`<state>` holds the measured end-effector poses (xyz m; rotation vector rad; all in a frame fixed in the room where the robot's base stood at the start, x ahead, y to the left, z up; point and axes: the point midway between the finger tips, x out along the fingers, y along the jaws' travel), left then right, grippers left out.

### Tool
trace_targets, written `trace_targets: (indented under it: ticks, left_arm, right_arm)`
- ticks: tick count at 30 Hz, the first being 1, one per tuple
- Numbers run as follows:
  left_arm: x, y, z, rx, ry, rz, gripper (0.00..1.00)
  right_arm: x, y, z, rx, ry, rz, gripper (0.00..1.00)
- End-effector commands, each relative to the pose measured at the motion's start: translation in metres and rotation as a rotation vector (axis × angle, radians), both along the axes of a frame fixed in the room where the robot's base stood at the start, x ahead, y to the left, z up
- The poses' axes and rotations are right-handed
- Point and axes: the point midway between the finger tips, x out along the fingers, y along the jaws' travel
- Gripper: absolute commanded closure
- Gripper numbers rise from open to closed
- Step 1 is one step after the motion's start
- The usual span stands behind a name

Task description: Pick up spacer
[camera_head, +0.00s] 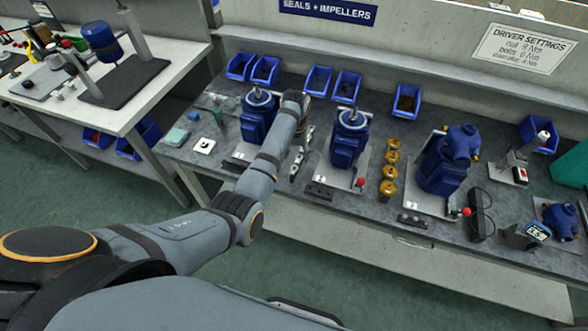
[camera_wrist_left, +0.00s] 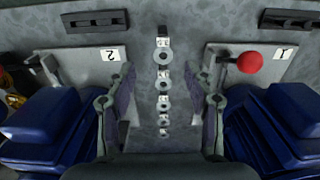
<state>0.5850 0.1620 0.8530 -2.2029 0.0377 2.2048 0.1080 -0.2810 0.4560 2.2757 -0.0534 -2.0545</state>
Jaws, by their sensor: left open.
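Several small grey rings, which look like spacers (camera_wrist_left: 163,85), lie in a row with small white labels between them on the bench. I cannot tell which one is meant. My left gripper (camera_wrist_left: 163,100) is open above this row. Its two fingers stand apart on either side of the rings, and nothing is between them in its grasp. In the head view my left gripper (camera_head: 301,147) is between two blue pumps, and my arm hides part of the row. My right gripper is in neither view.
A blue pump (camera_head: 348,140) stands close to the right of the gripper, another (camera_head: 256,115) to the left. A red knob (camera_wrist_left: 250,62) rises from a plate near one finger. Blue bins (camera_head: 318,80) line the bench back. Brass parts (camera_head: 389,172) stand further right.

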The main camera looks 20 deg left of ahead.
Motion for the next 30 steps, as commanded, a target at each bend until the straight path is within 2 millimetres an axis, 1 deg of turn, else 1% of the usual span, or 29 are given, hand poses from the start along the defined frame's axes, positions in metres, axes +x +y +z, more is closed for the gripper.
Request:
trace_targets:
  ticks: [2, 7, 9, 12, 30]
  left_arm:
    - [0.0, 0.001, -0.004, 0.0, 0.002, 0.0, 0.47]
    - [-0.001, 0.006, -0.032, 0.001, 0.004, 0.0, 0.47]
    - [0.0, 0.005, -0.043, 0.0, 0.003, 0.0, 0.47]
    - [0.0, 0.005, -0.051, 0.0, 0.001, 0.0, 0.47]
    - [0.0, 0.005, -0.055, 0.0, 0.001, 0.0, 0.47]
  right_arm:
    - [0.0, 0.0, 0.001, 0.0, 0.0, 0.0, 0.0]
    - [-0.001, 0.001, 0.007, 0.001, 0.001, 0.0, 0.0]
    - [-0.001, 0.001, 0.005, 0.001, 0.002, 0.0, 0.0]
    - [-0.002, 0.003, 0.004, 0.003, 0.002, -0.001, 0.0]
    - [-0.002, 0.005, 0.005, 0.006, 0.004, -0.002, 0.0]
